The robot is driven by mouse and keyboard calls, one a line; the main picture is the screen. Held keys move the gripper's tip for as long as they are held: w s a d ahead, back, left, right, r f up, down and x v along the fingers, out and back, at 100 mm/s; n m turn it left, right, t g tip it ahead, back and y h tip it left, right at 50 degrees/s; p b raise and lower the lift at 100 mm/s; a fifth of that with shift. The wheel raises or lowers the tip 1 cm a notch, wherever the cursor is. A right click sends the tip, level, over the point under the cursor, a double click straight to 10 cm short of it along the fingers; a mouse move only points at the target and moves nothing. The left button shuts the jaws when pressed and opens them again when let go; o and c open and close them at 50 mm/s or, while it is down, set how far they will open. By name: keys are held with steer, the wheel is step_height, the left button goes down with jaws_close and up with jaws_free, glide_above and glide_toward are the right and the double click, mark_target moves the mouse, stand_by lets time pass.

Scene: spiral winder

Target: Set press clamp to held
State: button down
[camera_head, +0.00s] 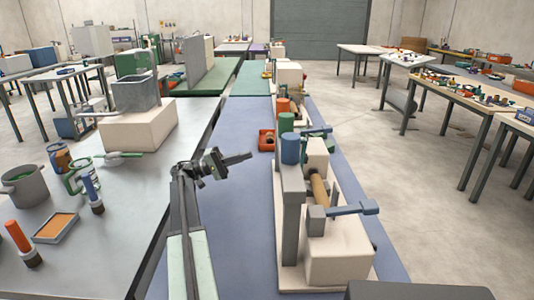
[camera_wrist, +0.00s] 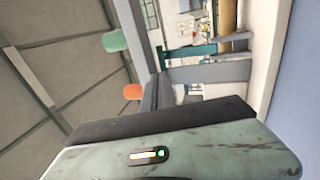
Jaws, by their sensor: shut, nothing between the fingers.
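The spiral winder (camera_head: 335,258) is a long cream machine on the blue-topped bench, right of my gripper. A blue-grey lever (camera_head: 350,209) with a square grey block (camera_head: 316,219) crosses its near end, beside a wooden roller (camera_head: 319,188). A teal lever (camera_head: 310,131) sits farther back; it also shows in the wrist view (camera_wrist: 190,52). I cannot tell which lever is the press clamp. My gripper (camera_head: 238,159) is shut and empty, above the bench left of the winder and apart from it.
Blue (camera_head: 290,148), green (camera_head: 285,122) and orange (camera_head: 283,105) cylinders rise along the winder's left side. A red bin (camera_head: 266,140) stands behind my gripper. The left bench (camera_head: 120,220) holds a pot, tools and a tray. The blue bench top (camera_head: 240,240) left of the winder is clear.

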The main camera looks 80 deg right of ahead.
steer(key=p+x, duration=0.4)
steer(key=x, duration=1)
steer(key=shift+f+p, duration=0.15)
steer(key=shift+p, duration=0.2)
steer(key=shift+p+x, duration=0.4)
steer(key=shift+x, duration=0.55)
steer(key=r+b+v, duration=0.2)
steer(key=v, duration=1.2)
steer(key=shift+w, duration=0.3)
steer(key=shift+r, duration=0.15)
